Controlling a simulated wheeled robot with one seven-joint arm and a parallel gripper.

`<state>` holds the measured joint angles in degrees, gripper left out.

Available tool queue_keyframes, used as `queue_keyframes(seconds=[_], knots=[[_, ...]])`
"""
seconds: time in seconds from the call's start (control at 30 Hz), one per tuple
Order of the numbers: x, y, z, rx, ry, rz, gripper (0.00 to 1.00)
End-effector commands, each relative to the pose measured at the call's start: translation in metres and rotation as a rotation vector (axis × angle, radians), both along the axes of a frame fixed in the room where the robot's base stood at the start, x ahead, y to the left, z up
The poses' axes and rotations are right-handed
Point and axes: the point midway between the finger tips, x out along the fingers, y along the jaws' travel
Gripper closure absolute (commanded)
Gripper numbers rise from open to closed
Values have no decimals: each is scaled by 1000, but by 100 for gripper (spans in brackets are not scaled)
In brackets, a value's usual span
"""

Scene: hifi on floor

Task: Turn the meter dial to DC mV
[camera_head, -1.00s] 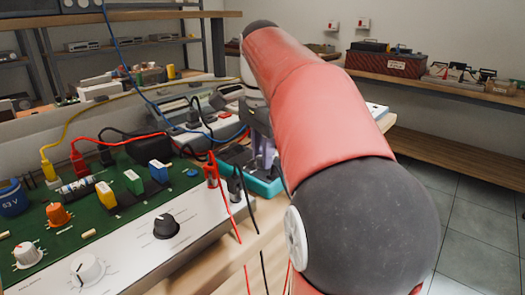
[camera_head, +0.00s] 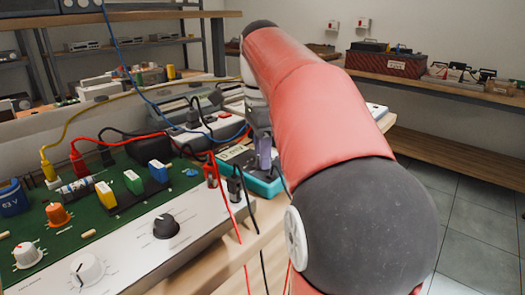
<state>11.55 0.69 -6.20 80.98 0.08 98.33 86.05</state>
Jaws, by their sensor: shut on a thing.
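The meter (camera_head: 268,189), with a teal case and a grey face, lies on the bench just left of my red arm. My gripper (camera_head: 264,166) points down onto the meter's face, partly covered by my own arm. Its fingers look narrow from here and are shut on the meter dial at the face. The dial itself is hidden by the fingers, so its pointer and the DC mV mark cannot be read.
A green circuit board with a white knob panel (camera_head: 130,254) fills the left front. Red and black leads (camera_head: 233,215) hang over the bench edge near the meter. Grey instruments (camera_head: 183,137) stand behind it. Shelves (camera_head: 430,75) line the back right wall.

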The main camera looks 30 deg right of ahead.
Motion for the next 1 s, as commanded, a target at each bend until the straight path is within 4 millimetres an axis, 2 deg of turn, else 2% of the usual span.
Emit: queue_keyframes(seconds=[0.07,0.1,0.27,0.6,1.0], knots=[[0,0,1,-1,-2,0,99],[0,0,1,-1,-2,0,74],[0,0,0,0,-1,1,54],[0,0,4,0,-1,1,54],[1,0,63,-1,-3,0,54]])
